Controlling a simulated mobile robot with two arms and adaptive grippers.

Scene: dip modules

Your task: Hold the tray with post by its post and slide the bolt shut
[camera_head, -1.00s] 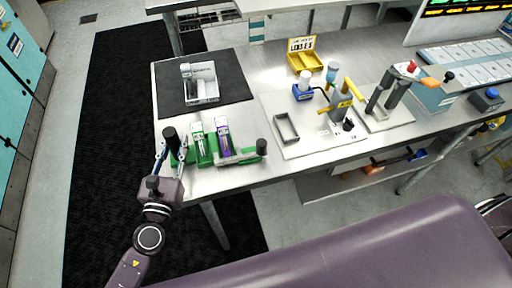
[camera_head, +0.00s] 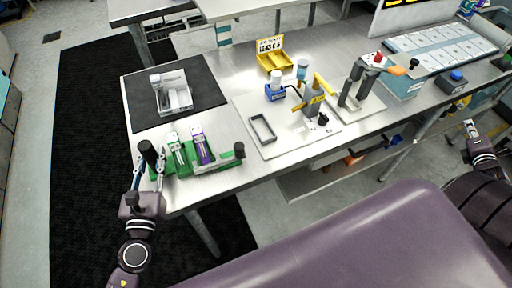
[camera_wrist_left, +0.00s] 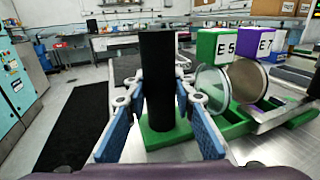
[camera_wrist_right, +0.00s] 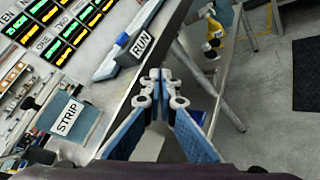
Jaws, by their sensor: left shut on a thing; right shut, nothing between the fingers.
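The green tray (camera_head: 184,172) lies near the front left edge of the bench, with its upright black post (camera_head: 147,150) at the left end. My left gripper (camera_head: 149,166) is shut on the post; the left wrist view shows the post (camera_wrist_left: 158,75) between the fingers, with the green base below. A purple module (camera_head: 202,147) and a green module (camera_head: 176,149) stand in the tray, marked E7 (camera_wrist_left: 262,48) and E5 (camera_wrist_left: 222,48). A grey bar with a dark knob (camera_head: 239,149), seemingly the bolt, is at the tray's right end. My right gripper (camera_head: 470,130) is shut and empty, far right of the tray.
A dark mat (camera_head: 133,103) with a grey bin lies behind the tray. A white board (camera_head: 290,142) with a grey frame and a yellow-handled device is to the right. A yellow LENSES box (camera_head: 272,63) stands behind. The right wrist view shows a RUN block (camera_wrist_right: 140,47) near an edge.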

